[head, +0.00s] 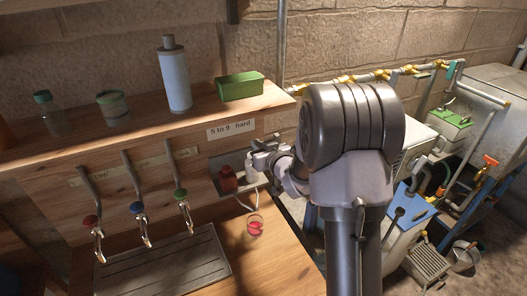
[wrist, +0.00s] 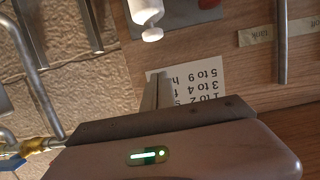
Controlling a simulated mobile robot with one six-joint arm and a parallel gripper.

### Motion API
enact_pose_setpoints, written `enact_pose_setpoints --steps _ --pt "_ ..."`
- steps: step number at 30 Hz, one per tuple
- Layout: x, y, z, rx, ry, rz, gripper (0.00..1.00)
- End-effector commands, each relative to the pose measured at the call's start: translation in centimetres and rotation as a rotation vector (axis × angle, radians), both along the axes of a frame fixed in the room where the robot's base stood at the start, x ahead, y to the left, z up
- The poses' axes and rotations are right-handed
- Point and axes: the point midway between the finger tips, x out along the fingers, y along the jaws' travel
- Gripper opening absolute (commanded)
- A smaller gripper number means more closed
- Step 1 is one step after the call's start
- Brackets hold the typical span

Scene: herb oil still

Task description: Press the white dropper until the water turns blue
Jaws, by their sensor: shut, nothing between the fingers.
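The white dropper (wrist: 147,14) shows at the top edge of the wrist view, its upper part cut off, with its narrow tip toward my gripper (wrist: 156,92). My gripper is shut and empty, with a gap between its fingers and the dropper. In the head view my gripper (head: 262,150) is at the right end of the wooden shelf unit, by a small dark red bottle (head: 228,180). The dropper is not clear there. A small glass (head: 255,226) below holds red liquid and stands on the wooden counter.
A paper label (wrist: 200,84) lies beside my fingers in the wrist view; its head-view line reads "5 to 9 hard" (head: 231,129). Red, blue and green taps (head: 137,207) hang above a drain tray (head: 165,265). A green box (head: 240,87) and a white bottle (head: 174,80) stand on the shelf.

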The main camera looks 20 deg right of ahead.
Motion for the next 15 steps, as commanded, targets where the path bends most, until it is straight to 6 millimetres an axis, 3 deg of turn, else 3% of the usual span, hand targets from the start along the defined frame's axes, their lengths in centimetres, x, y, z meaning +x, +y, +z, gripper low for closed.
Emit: enact_pose_setpoints --steps 3,9,15 --pt "2.5 0.1 -0.7 0.0 0.0 0.002 0.0" --pt "2.3 0.0 -3.9 0.0 0.003 0.0 0.0" --pt "2.3 0.0 -4.6 0.0 0.0 -0.001 0.0"
